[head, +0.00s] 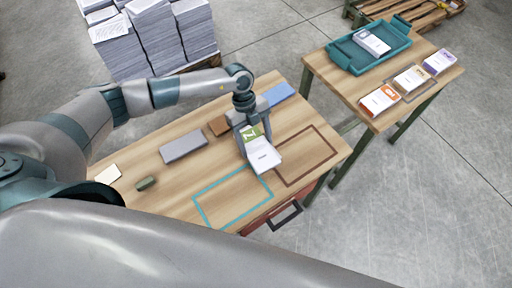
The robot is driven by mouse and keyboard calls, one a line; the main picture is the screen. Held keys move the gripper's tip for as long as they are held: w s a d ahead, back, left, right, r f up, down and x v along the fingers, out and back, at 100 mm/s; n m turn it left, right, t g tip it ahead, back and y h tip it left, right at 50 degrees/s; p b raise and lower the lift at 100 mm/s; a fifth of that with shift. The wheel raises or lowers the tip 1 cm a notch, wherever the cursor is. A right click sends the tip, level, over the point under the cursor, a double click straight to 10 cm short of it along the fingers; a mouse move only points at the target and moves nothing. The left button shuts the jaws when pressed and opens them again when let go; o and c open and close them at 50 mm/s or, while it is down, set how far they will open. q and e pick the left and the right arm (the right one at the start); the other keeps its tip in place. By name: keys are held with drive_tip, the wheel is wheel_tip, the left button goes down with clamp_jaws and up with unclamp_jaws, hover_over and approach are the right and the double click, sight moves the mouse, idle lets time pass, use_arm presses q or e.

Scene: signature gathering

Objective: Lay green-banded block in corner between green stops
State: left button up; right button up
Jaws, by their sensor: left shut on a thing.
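My left gripper (249,128) is shut on the green-banded block (264,158), a white block with a green band and a white mark near its top. The fingers hold it at the green end, and the white end points toward the front of the near table. It is over the table between the teal outline and the brown outline; I cannot tell whether it touches the tabletop. I cannot make out green corner stops. My right gripper is not in view.
The near table (150,208) bears a teal outline (206,217), a brown outline (331,152), a grey box (184,146) and a dark green item (146,183). The right table (336,82) holds a teal tray (349,60) with one block inside, and orange (380,99), yellow-orange (410,78) and purple-banded (439,62) blocks.

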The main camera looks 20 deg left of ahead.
use_arm(q)
drive_tip(key=s+d+r+b, duration=0.3)
drive_tip(key=d+r, duration=0.4)
drive_tip(key=d, duration=0.4)
drive_tip(key=shift+s, duration=0.15)
drive_tip(key=shift+d+r, duration=0.1)
